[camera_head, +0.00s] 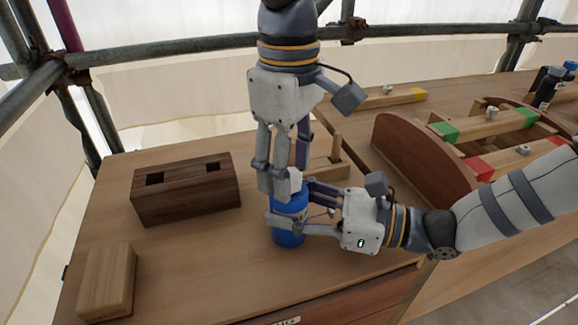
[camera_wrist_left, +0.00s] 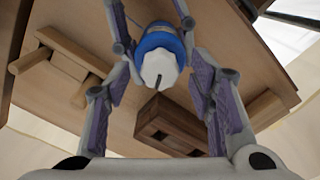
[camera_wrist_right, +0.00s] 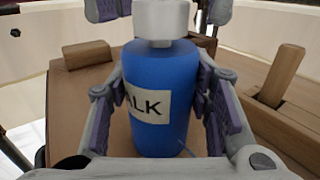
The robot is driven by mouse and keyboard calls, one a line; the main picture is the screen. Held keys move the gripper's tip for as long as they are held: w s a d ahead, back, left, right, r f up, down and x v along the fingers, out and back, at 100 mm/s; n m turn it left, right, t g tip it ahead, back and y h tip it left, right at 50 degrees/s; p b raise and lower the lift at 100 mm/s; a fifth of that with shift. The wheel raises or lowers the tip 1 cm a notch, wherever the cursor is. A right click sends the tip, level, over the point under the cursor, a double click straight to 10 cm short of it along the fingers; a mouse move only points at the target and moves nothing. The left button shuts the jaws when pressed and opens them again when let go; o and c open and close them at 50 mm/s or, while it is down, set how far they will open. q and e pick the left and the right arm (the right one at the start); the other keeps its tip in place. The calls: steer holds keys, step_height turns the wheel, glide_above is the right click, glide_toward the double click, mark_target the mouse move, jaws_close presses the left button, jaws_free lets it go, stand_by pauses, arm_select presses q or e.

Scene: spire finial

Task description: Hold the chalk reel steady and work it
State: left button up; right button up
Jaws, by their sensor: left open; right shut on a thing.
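The chalk reel (camera_head: 288,238) is a blue cylinder with a white cap, upright near the table's front edge. In the right wrist view the reel (camera_wrist_right: 155,75) shows a pale label reading "ALK". My right gripper (camera_head: 290,207) comes in from the right and is shut around its blue body. My left gripper (camera_head: 284,184) points down from above, open, its fingers on either side of the white cap (camera_wrist_right: 160,18). In the left wrist view the cap (camera_wrist_left: 158,68) lies between the spread fingers, with a small dark rod on it. I cannot tell whether any finger touches it.
A dark slotted block (camera_head: 187,190) stands left on the table, with a light wooden block (camera_head: 107,280) at front left. A wooden piece with pegs (camera_head: 335,168) is just behind the reel. Curved wooden supports (camera_head: 415,160) with colour-ended beams stand right. Scaffold pipes run behind.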

arm_select(q)
steer(key=shift+f, duration=0.35)
steer(key=shift+c, duration=0.3)
jaws_close()
steer(key=shift+s+m, duration=0.1)
steer(key=shift+m, duration=0.2)
